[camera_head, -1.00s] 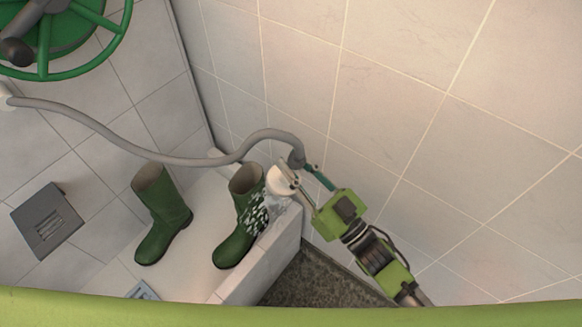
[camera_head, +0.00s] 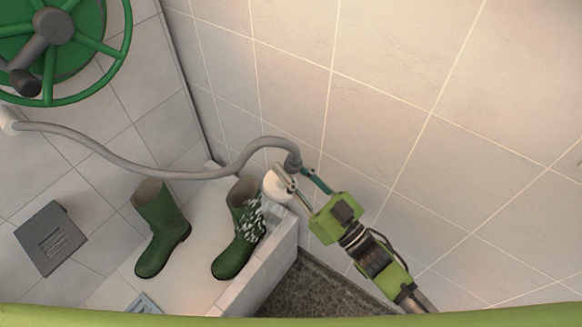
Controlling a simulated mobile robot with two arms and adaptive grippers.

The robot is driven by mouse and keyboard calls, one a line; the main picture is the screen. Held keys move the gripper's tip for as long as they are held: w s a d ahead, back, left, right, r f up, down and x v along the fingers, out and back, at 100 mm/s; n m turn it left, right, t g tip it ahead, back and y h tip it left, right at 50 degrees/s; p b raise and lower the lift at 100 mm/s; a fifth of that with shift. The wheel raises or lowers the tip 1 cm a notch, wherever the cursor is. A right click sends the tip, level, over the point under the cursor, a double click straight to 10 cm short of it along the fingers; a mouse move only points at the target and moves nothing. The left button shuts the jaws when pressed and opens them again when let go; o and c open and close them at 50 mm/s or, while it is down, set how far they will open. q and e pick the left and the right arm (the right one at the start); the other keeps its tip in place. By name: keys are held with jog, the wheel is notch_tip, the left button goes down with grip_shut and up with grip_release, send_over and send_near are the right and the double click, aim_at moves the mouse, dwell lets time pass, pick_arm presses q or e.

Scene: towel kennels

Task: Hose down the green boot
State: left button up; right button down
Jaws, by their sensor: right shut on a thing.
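Two green boots stand upright on the white tray floor. The right boot (camera_head: 232,256) has white and dark speckled spray over its right side. The left boot (camera_head: 161,232) looks clean and dry from here. My right gripper (camera_head: 297,183) is shut on the shower head (camera_head: 277,186), whose white face points left at the right boot's shaft, close beside it. Water spreads between the head and the boot. A grey hose (camera_head: 170,172) runs from the head to the left wall. My left gripper is out of the frame.
A green hose reel wheel (camera_head: 128,42) with a dark crank is at the top left. A grey box with slots (camera_head: 50,240) is on the left tiles. A drain grate (camera_head: 144,304) shows at the bottom.

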jog(key=shift+r+p, duration=1.05)
jog(key=shift+r, duration=0.35)
jog(key=shift+s+a+f, duration=0.15)
jog(key=shift+s+a, duration=0.75)
jog(key=shift+s, duration=0.3)
